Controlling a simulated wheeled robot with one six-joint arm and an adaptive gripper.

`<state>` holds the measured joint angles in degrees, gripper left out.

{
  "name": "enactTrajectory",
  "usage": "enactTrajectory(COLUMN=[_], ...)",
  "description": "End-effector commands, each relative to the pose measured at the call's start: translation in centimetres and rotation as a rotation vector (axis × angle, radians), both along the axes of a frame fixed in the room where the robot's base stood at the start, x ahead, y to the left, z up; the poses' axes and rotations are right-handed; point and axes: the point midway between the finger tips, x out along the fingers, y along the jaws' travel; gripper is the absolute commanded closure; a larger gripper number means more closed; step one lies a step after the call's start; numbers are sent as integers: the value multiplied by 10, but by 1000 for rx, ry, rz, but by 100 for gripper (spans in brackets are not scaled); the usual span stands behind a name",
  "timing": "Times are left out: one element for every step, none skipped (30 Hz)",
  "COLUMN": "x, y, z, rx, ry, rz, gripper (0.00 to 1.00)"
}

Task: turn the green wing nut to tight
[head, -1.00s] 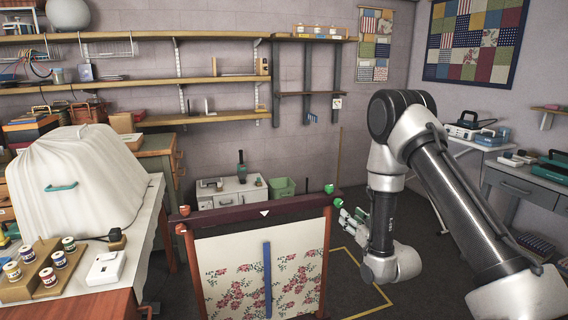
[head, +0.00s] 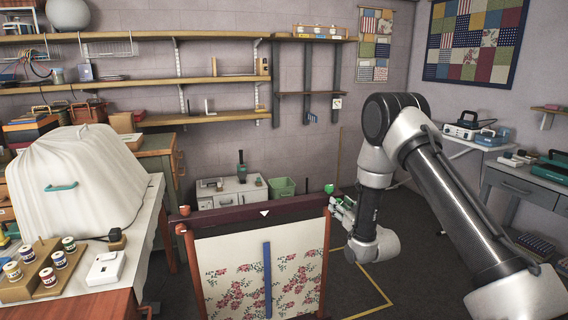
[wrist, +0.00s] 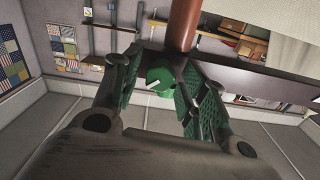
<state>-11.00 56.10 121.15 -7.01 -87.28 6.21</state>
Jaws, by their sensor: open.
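The green wing nut (wrist: 160,78) shows in the wrist view, with a short white mark on it, beside a reddish post (wrist: 183,25). My gripper (wrist: 155,88) is open, with one green-padded finger on each side of the nut. I cannot tell whether a finger touches it. In the head view my gripper (head: 338,204) is at the right end of the frame's dark top bar (head: 262,211). A small green piece (head: 328,188) shows just above that end; I cannot tell if it is the same nut.
Floral cloth (head: 235,280) with a blue strip hangs in the frame. A white-covered machine (head: 75,180) and thread spools stand on the left table. A grey side table (head: 515,182) is at right. Yellow-lined floor lies beyond the frame.

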Motion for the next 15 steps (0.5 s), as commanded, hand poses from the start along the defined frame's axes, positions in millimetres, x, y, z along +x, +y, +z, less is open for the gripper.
enactTrajectory(x=[0,0,0,0,0,0,0,0,0,0,0,0,0,0,0], y=[0,0,0,0,0,0,0,0,0,0,0,0,0,0,0], z=[0,0,0,0,0,0,0,0,0,0,0,0,0,0,0], rx=[0,0,0,0,0,0,0,0,0,0,0,1,8,24,60], ry=[0,0,0,0,0,0,0,0,0,0,0,0,2,8,19], rz=[0,0,0,0,0,0,0,0,0,0,0,0,0,0,0], gripper=[57,57,57,63,68,75,81,86,89,89,89,89,89,89,89])
